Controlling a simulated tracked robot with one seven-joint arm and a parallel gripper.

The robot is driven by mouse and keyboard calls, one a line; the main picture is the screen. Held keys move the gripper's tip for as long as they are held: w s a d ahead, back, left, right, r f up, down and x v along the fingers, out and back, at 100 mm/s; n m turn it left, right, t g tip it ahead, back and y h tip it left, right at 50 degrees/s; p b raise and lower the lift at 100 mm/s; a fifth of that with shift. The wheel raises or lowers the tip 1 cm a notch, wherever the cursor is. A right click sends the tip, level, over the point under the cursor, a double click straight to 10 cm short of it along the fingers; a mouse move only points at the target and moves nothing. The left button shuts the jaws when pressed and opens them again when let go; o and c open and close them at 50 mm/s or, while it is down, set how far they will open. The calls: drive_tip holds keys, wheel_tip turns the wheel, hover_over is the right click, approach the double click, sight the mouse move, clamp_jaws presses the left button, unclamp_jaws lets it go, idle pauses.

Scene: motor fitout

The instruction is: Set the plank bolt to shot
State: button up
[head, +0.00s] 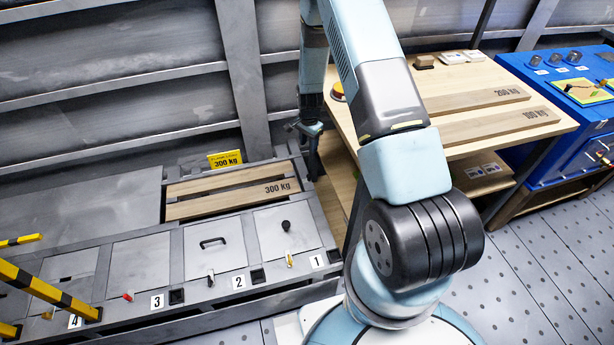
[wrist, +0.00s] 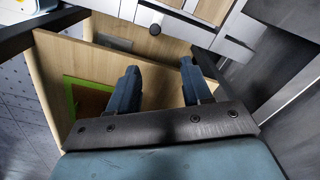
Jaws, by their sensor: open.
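A wooden plank marked 300 kg (head: 235,198) lies in a recess of the grey bench, with another bare plank (head: 225,178) behind it. I cannot pick out the plank bolt for sure; my gripper and arm may hide part of the area at the planks' right end. My gripper (head: 309,140) points down near that end, beside the wooden table. In the wrist view my gripper (wrist: 160,85) has its two dark fingers well apart, with nothing between them. A black knob (wrist: 155,29) shows beyond the fingers there, on a pale panel.
The bench front has several hatches with small levers and number labels, including hatch 1 with a black knob (head: 286,226). A yellow sign (head: 225,159) stands behind the planks. The wooden table (head: 480,77) and a blue control box (head: 560,130) stand right. Yellow-black bars (head: 35,285) are at left.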

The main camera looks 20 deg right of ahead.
approach(309, 175)
drive_tip(key=shift+m, duration=0.3)
wheel_tip(309, 175, down, 10)
drive_tip(key=shift+r, duration=0.2)
idle(0.3)
clamp_jaws()
idle(0.5)
